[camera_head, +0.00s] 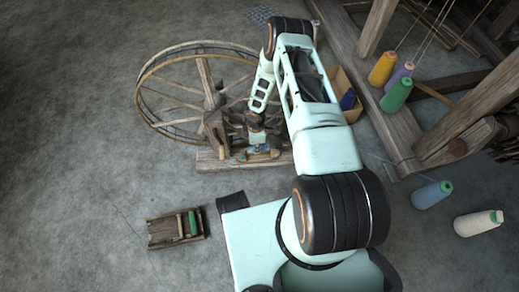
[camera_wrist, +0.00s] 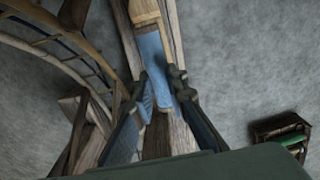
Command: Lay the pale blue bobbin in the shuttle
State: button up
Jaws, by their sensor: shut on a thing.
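The pale blue bobbin (camera_wrist: 151,47) shows in the wrist view, with pale wood at its far end. My gripper (camera_wrist: 164,86) is shut on it, and the fingers hide part of its near end. In the head view my gripper (camera_head: 258,147) is low over the wooden base of the spinning wheel; the bobbin is too small there to make out well. I cannot tell whether the bobbin touches the wood below it. I cannot pick out the shuttle with certainty.
A small wooden holder (camera_head: 160,233) with a green bobbin (camera_head: 193,223) lies on the floor at lower left. The spinning wheel (camera_head: 146,97) stands behind my gripper. Yarn cones (camera_head: 396,95) and the loom frame are at right. The floor at left is clear.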

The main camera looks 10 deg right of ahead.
aim_at(257, 157)
jog(key=shift+w+f, duration=0.15)
jog(key=shift+f, duration=0.25)
notch_tip(257, 157, down, 3)
jog(key=shift+r+b, duration=0.2)
jog(key=shift+b, duration=0.75)
jog(key=shift+f, duration=1.75)
jog(key=o, duration=0.9)
notch_tip(257, 157, up, 12)
